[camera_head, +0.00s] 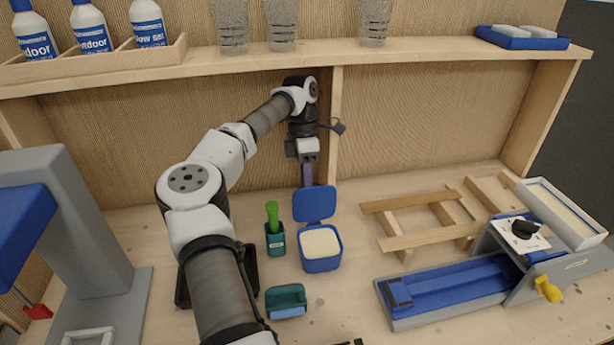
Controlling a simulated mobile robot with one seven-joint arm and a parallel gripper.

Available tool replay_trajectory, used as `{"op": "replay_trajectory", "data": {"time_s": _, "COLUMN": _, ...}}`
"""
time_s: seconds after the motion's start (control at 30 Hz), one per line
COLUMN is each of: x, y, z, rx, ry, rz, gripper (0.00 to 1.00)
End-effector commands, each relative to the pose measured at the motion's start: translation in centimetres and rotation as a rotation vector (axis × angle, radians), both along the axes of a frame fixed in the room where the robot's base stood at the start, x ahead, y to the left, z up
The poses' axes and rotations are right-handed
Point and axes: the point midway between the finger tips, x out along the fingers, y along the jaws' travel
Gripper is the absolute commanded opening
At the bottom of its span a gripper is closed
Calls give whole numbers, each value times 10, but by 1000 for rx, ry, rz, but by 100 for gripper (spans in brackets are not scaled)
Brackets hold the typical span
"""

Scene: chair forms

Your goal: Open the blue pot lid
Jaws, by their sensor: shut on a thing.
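The blue pot (321,264) stands on the bench and shows a pale cream content at its open top. Its blue lid (314,205) is raised and stands nearly upright at the back edge of the pot. My gripper (307,183) points down from above, behind the pot, and is shut on the lid at its upper edge. The exact contact between the fingertips and the lid is too small to see clearly.
A teal holder (275,239) with a green-handled tool stands left of the pot. A teal block (286,301) lies in front. A wooden frame (425,225) and a blue-grey machine (450,285) are at right. A shelf (420,52) with bottles and glasses runs above.

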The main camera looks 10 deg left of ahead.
Motion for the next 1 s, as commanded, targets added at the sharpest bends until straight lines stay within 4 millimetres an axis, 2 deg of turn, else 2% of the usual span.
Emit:
{"op": "replay_trajectory", "data": {"time_s": 0.03, "x": -3, "y": 0, "z": -8, "rx": 3, "ry": 16, "rz": -4, "gripper": 0}}
{"op": "replay_trajectory", "data": {"time_s": 0.17, "x": -3, "y": 0, "z": -8, "rx": 3, "ry": 16, "rz": -4, "gripper": 0}}
{"op": "replay_trajectory", "data": {"time_s": 0.2, "x": -3, "y": 0, "z": -9, "rx": 3, "ry": 16, "rz": -4, "gripper": 15}}
{"op": "replay_trajectory", "data": {"time_s": 0.33, "x": -2, "y": 0, "z": -7, "rx": 2, "ry": 12, "rz": -2, "gripper": 32}}
{"op": "replay_trajectory", "data": {"time_s": 0.8, "x": -1, "y": 0, "z": -4, "rx": 4, "ry": -1, "rz": 0, "gripper": 33}}
{"op": "replay_trajectory", "data": {"time_s": 1.0, "x": -4, "y": -1, "z": -4, "rx": 27, "ry": -69, "rz": -2, "gripper": 33}}
